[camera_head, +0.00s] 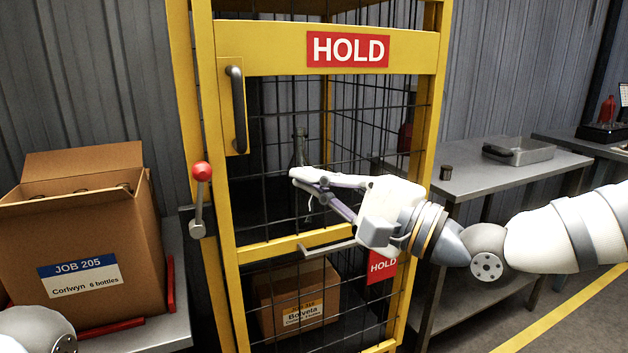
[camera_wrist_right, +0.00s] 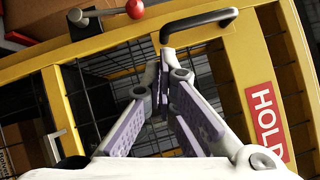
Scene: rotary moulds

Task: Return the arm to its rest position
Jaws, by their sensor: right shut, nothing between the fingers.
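My right arm (camera_head: 560,235) reaches in from the right in the head view. Its gripper (camera_head: 296,175) is shut and empty in front of the yellow mesh cage (camera_head: 330,62), pointing left. In the right wrist view the fingertips (camera_wrist_right: 164,62) meet close below the dark bar handle (camera_wrist_right: 200,22) in the picture; I cannot tell whether they touch anything. My left gripper is out of view; only a white part of my left arm shows at the lower left.
The cage has a red-knobbed lever (camera_head: 201,172) and a dark handle (camera_head: 237,110). A dark bottle (camera_head: 299,145) and a cardboard box (camera_head: 297,297) show behind the mesh. An open JOB 205 carton (camera_head: 85,235) stands left. A metal bench (camera_head: 500,172) with a tray (camera_head: 520,150) stands right.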

